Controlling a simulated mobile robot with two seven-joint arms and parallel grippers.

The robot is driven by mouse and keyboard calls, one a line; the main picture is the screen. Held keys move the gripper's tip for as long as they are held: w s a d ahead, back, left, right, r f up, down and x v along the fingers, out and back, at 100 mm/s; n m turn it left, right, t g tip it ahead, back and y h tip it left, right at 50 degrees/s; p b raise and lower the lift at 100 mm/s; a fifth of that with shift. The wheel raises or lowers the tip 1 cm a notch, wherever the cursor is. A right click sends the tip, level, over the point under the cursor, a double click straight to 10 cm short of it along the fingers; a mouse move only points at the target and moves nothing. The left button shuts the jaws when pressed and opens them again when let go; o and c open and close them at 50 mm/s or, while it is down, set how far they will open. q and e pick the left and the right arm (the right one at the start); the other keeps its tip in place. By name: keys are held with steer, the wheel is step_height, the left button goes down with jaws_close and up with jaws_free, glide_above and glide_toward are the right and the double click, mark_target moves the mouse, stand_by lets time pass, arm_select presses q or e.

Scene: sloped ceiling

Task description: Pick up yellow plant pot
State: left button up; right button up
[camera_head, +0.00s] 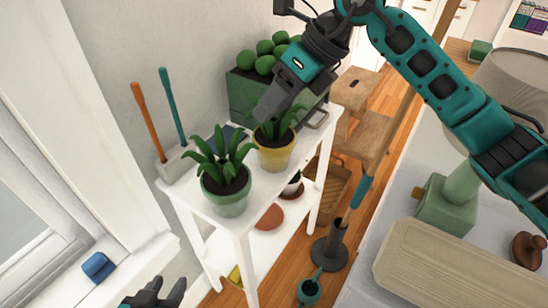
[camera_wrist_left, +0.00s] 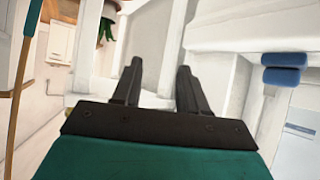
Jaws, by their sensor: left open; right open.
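The yellow plant pot (camera_head: 276,156) stands upright on the white shelf's top in the head view, with a green leafy plant in it. My right gripper (camera_head: 264,108) comes from the upper right and is open over this plant, covering some leaves. Its fingertips look above the pot rim; I cannot tell whether they touch the leaves. My left gripper (camera_head: 163,292) is low at the bottom left, away from the pot. In the left wrist view, the left gripper (camera_wrist_left: 158,82) is open with nothing between its fingers.
A green pot (camera_head: 226,195) with a plant stands left of the yellow one. A dark green planter (camera_head: 245,95) is behind. The white shelf (camera_head: 262,190) also bears a holder with two handled tools. A blue object (camera_head: 98,266) is on the window ledge. A grey stand (camera_head: 330,252) is on the floor.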

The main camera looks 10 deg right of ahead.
mark_target(274, 119)
steer(key=w+d+r+t+h, duration=0.2)
steer(key=d+h, duration=0.1)
steer(key=d, duration=0.2)
steer(key=shift+m+h, duration=0.3)
steer(key=shift+m, duration=0.1)
steer(key=x, duration=0.2)
steer(key=b+x, duration=0.1)
steer(key=x, duration=0.4)
steer(key=shift+w+d+f+b, duration=0.2)
steer(key=shift+d+f+b, duration=0.1)
steer(key=shift+b, duration=0.1)
steer(key=shift+g, duration=0.3)
steer(key=a+f, duration=0.1)
steer(key=w+f, duration=0.1)
steer(key=w+a+f, duration=0.1)
steer(key=shift+w+a+f+b, duration=0.1)
steer(key=shift+a+f+b, duration=0.2)
steer(key=shift+f+b, duration=0.1)
steer(key=shift+w+f, duration=0.1)
steer(key=shift+f, duration=0.25)
jaws_close()
steer(key=shift+r, duration=0.15)
